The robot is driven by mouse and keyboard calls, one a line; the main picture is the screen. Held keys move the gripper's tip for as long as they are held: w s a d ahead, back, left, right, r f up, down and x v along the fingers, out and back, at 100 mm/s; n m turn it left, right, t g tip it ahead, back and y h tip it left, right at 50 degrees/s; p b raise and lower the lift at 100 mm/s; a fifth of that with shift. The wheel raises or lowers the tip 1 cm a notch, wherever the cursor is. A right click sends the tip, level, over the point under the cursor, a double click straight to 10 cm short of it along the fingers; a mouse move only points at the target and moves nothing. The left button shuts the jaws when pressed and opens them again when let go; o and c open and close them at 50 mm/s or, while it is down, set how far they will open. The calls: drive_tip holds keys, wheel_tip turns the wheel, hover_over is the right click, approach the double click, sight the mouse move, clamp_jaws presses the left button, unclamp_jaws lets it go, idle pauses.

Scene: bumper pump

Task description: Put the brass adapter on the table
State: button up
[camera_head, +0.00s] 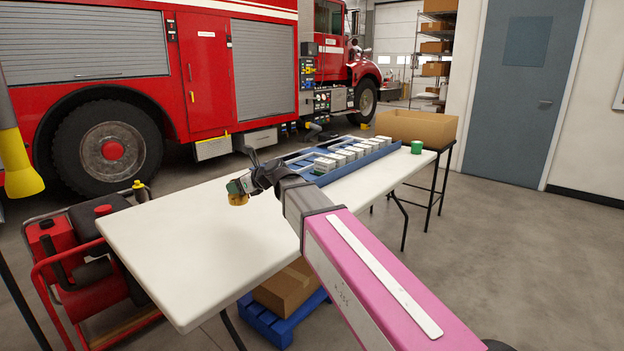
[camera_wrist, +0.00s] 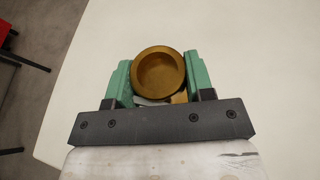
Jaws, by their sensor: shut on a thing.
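The brass adapter (camera_wrist: 160,74) is a round, hollow, gold-brown piece held between the green fingers of my gripper (camera_wrist: 158,80) in the wrist view. In the head view the adapter (camera_head: 238,199) shows as a small yellow-gold piece at the end of my gripper (camera_head: 240,188). The gripper is shut on it. The white table (camera_head: 190,245) lies below the adapter, toward its left middle part. I cannot tell whether the adapter touches the tabletop.
A blue tray (camera_head: 318,180) with several white-topped boxes stands on the table's far part, near a green cylinder (camera_head: 417,147). An open cardboard box (camera_head: 415,127) stands beyond. The table's near left is clear. A red machine (camera_head: 85,250) stands at its left.

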drive_tip(key=shift+s+d+f, duration=0.1)
drive_tip(key=shift+s+d, duration=0.2)
drive_tip(key=shift+s, duration=0.2)
drive_tip(key=shift+s+d+f, duration=0.1)
drive_tip(key=shift+s+d, duration=0.2)
drive_tip(key=shift+s, duration=0.2)
drive_tip(key=shift+w+a+f, duration=0.45)
drive_tip(key=shift+w+f, duration=1.35)
drive_tip(key=shift+w, duration=0.05)
drive_tip(key=shift+w+a+f, duration=0.45)
drive_tip(key=shift+w+f, duration=1.3)
drive_tip(key=shift+w, duration=0.05)
drive_tip(key=shift+w+a+f, duration=0.45)
drive_tip(key=shift+w+f, duration=1.35)
drive_tip(key=shift+w, duration=0.05)
drive_tip(key=shift+f+g, duration=0.15)
drive_tip(key=shift+g, duration=0.15)
drive_tip(key=o, duration=1.2)
drive_tip(key=v, duration=1.2)
drive_tip(key=shift+s, duration=0.1)
